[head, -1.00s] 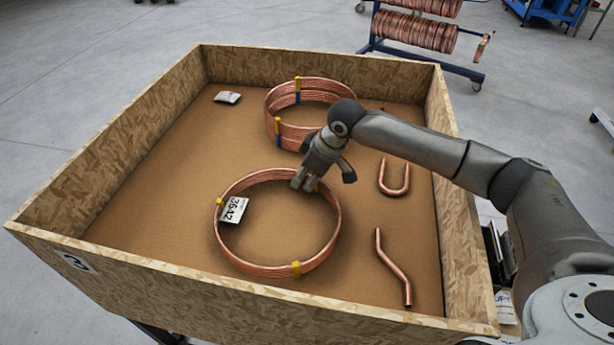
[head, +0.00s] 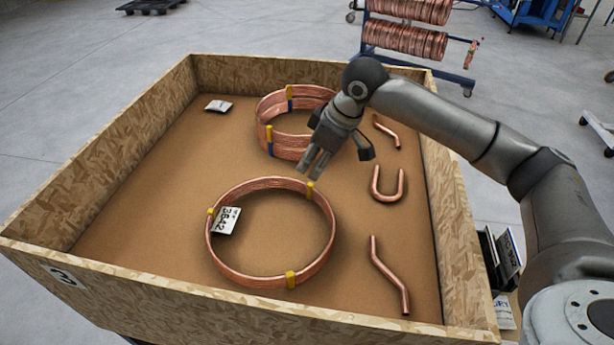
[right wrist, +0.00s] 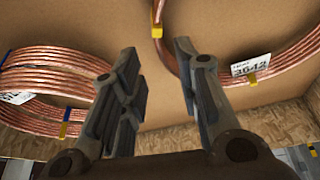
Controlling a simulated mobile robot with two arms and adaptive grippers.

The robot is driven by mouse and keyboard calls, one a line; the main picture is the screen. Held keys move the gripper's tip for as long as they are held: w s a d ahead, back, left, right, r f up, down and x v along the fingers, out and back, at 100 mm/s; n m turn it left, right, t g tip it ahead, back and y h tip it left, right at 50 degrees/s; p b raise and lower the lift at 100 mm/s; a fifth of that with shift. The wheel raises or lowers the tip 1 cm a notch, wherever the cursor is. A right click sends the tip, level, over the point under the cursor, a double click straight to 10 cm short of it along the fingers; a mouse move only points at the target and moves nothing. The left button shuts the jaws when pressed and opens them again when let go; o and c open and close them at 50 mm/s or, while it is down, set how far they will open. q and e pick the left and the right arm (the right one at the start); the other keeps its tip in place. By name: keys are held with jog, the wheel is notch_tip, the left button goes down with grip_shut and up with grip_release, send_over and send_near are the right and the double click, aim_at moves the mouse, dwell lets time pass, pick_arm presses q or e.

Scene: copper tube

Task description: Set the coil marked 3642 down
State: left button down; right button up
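The copper coil marked 3642 (head: 240,278) lies flat on the brown floor of the wooden crate, with yellow bands and a white tag (head: 226,220) at its left side. It also shows in the right wrist view (right wrist: 293,56), with its tag at the upper right. My right gripper (head: 313,170) is above and just behind the coil's far rim, near a yellow band. In the right wrist view the fingers (right wrist: 158,55) are apart with nothing gripped; the coil's rim shows beyond them. My left gripper is not in view.
A second coil (head: 268,110) with yellow and blue bands stands behind. A U-shaped tube (head: 388,196), a bent tube (head: 390,275) and another short tube (head: 386,131) lie on the right. A white card (head: 218,106) lies at the back left. Crate walls (head: 120,145) surround everything.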

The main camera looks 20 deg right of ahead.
jog(key=shift+v, duration=1.2)
jog(key=shift+w+r, duration=0.1)
